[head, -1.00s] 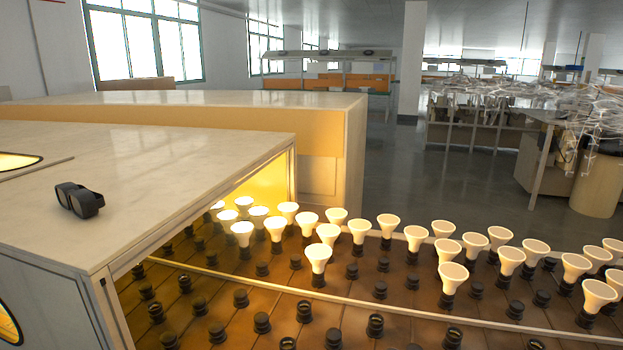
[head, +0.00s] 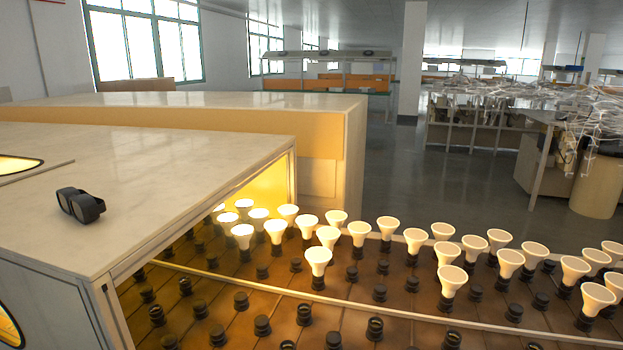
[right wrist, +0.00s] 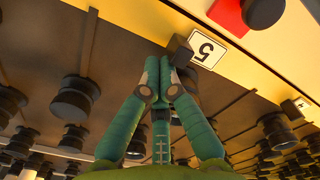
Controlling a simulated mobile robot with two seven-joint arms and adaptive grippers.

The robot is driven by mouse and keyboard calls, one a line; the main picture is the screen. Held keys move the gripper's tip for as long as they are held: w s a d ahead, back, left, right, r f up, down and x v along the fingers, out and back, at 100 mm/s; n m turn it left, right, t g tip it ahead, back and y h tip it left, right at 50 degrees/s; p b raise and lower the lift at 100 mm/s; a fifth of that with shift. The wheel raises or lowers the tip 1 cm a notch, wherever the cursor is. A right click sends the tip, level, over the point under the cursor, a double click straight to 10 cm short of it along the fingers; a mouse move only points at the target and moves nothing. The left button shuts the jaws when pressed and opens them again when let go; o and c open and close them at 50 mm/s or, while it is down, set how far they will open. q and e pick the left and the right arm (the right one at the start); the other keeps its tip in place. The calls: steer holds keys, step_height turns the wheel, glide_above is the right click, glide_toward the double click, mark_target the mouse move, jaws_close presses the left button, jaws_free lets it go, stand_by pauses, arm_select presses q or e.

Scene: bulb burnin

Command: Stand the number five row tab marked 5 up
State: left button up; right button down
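The row tab marked 5 (right wrist: 207,49) is a white plate with a black 5, seen at an angle beside the cream rail in the right wrist view. A small dark block (right wrist: 180,49) is at its left edge. My right gripper (right wrist: 159,66) has green fingers drawn together, with the tips just below and left of the dark block. Whether the tips touch the block I cannot tell. Nothing shows between them. The tab cannot be made out in the head view. My left gripper is in neither view.
A red block with a black knob (right wrist: 229,15) is above the tab. Dark sockets fill the brown rack. In the head view, lit bulbs (head: 318,260) stand in rows, and dark goggles (head: 80,205) lie on the cabinet top.

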steer(key=shift+s+a+r+p, duration=0.15)
steer(key=shift+s+r+p, duration=0.4)
steer(key=shift+p, duration=1.15)
stand_by(2.0)
steer(key=shift+s+a+r+p, duration=0.15)
steer(key=shift+s+p, duration=0.2)
steer(key=shift+p, duration=0.35)
steer(key=shift+s+a+r+p, duration=0.1)
steer(key=shift+s+p, duration=0.25)
steer(key=shift+p, duration=0.35)
stand_by(1.4)
steer(key=shift+w+d+r+p, duration=0.1)
steer(key=shift+w+r+p, duration=0.25)
steer(key=shift+r, duration=0.2)
steer(key=shift+w+d+r+p, duration=0.1)
steer(key=shift+w+r+p, duration=0.2)
steer(key=shift+r, duration=0.2)
steer(key=shift+r, duration=0.1)
step_height(320, 180, up, 6)
steer(key=p, duration=0.6)
steer(key=shift+p, duration=0.35)
